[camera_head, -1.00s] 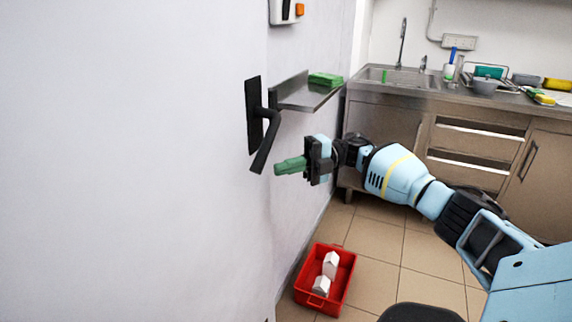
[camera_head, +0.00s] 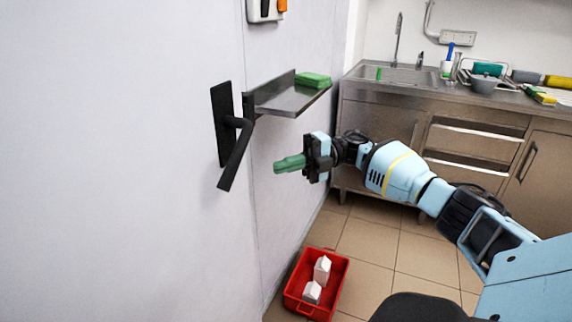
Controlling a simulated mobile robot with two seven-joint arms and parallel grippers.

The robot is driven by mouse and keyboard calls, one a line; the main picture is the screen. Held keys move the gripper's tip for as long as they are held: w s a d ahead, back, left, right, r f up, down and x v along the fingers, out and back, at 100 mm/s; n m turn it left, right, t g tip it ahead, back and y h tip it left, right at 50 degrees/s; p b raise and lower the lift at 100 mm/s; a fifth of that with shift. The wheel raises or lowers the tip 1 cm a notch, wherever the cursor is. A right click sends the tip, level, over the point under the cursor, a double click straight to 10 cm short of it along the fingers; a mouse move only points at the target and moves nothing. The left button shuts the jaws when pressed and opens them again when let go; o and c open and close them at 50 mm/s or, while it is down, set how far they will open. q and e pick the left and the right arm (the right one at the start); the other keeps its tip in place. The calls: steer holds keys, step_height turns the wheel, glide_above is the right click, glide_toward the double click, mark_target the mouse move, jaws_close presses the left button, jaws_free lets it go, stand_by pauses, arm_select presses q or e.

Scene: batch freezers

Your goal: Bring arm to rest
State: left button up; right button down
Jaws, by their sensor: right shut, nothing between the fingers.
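My right arm (camera_head: 400,172) comes in from the lower right and reaches out to the left, partly stretched. My right gripper (camera_head: 280,165) has green fingers that are closed together with nothing between them. It hangs in the air, to the right of the black door handle (camera_head: 236,155) and below the metal wall shelf (camera_head: 290,100), apart from both. My left gripper is not in view.
A green sponge (camera_head: 313,80) lies on the shelf. A red crate (camera_head: 330,288) with white cartons (camera_head: 322,270) stands on the tiled floor below the gripper. A steel sink counter (camera_head: 400,85) is at the back. Open floor (camera_head: 385,240) lies between.

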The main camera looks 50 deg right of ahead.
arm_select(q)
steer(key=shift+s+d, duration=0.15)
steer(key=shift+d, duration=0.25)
arm_select(e)
steer(key=shift+d, duration=0.35)
